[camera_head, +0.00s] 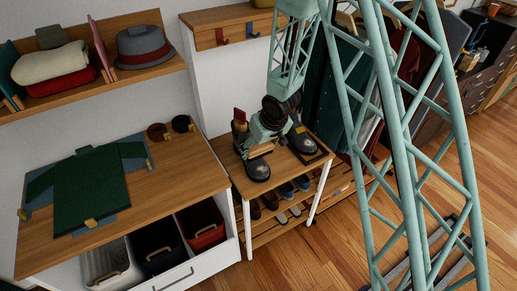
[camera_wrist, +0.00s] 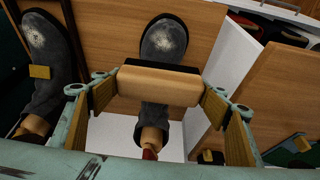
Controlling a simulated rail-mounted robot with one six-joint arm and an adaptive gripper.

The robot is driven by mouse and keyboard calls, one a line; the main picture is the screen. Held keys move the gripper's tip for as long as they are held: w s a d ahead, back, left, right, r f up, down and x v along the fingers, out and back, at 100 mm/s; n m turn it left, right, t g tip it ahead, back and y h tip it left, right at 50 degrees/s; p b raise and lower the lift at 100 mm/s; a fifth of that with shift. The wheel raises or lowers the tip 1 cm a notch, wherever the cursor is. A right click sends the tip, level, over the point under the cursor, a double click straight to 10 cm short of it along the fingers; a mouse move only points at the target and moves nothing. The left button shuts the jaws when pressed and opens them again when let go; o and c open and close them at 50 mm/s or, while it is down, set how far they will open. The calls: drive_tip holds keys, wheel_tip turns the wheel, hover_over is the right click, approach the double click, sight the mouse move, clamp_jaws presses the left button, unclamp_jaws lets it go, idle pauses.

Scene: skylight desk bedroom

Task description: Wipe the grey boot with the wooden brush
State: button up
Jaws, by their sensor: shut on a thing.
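My gripper (camera_head: 264,134) is shut on the wooden brush (camera_wrist: 158,85), which also shows in the head view (camera_head: 260,149). Its pale wooden back lies between the finger pads, with dark bristles along its far side. A dark grey boot (camera_wrist: 164,40) with a whitish, dusty toe lies beyond the brush; in the head view it is the left boot (camera_head: 257,170). The brush covers its middle in the wrist view; I cannot tell whether the bristles touch it. A second grey boot (camera_wrist: 45,45), also dusty-toed, stands to the right in the head view (camera_head: 303,141).
The boots stand on a small wooden table (camera_head: 238,180) with shoes on racks below. Hanging clothes (camera_head: 345,90) are close behind at right. Open floor (camera_head: 340,240) lies in front.

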drive_tip(key=shift+r+p, duration=0.45)
drive_tip(key=shift+r, duration=0.2)
drive_tip(key=shift+w+f, duration=0.1)
drive_tip(key=shift+f, duration=0.2)
idle(0.5)
